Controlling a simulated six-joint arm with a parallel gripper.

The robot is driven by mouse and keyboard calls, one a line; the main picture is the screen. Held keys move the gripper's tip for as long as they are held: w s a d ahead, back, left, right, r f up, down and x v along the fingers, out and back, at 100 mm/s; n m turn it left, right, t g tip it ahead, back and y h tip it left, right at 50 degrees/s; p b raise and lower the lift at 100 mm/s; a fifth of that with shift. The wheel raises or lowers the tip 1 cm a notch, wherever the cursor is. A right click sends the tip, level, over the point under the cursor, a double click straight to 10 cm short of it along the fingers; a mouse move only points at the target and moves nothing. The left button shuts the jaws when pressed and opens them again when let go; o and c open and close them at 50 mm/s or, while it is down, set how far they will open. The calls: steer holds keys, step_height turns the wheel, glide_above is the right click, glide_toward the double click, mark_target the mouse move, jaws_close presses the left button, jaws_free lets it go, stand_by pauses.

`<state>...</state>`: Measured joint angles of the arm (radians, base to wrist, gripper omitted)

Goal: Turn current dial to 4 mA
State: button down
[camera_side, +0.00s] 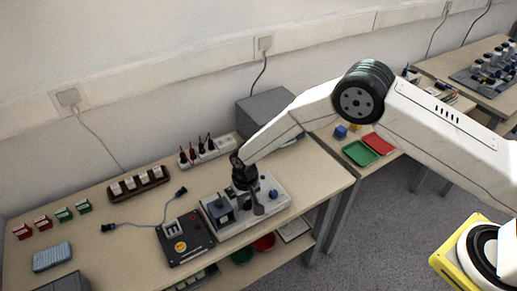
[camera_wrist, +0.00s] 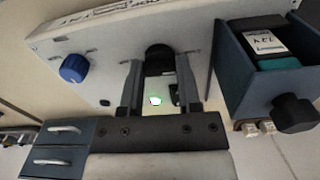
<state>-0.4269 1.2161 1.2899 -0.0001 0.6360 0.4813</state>
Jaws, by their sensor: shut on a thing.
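The grey-white instrument panel (camera_side: 281,203) lies on the bench, and it fills the top of the wrist view (camera_wrist: 105,40). A black knob (camera_wrist: 158,52) on it sits between the fingertips of my gripper (camera_wrist: 160,66). My gripper is shut on this knob, with one finger along each side. A small lit greenish-white display or lamp (camera_wrist: 155,100) shows between the fingers. In the side view my gripper (camera_side: 247,190) points down at the panel and hides the knob. No dial reading is legible.
A blue knob (camera_wrist: 75,68) is left of my fingers. A blue-grey holder (camera_wrist: 240,75) with a labelled dark block stands close on the right. A black device (camera_side: 185,240) sits left of the panel. A power strip (camera_side: 207,151) and cables (camera_side: 150,224) lie behind and left.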

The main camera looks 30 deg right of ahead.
mark_target(247, 201)
steer(key=shift+n, duration=0.4)
steer(key=shift+c, duration=1.4)
jaws_free()
steer(key=shift+r, duration=0.15)
steer(key=shift+r, duration=3.8)
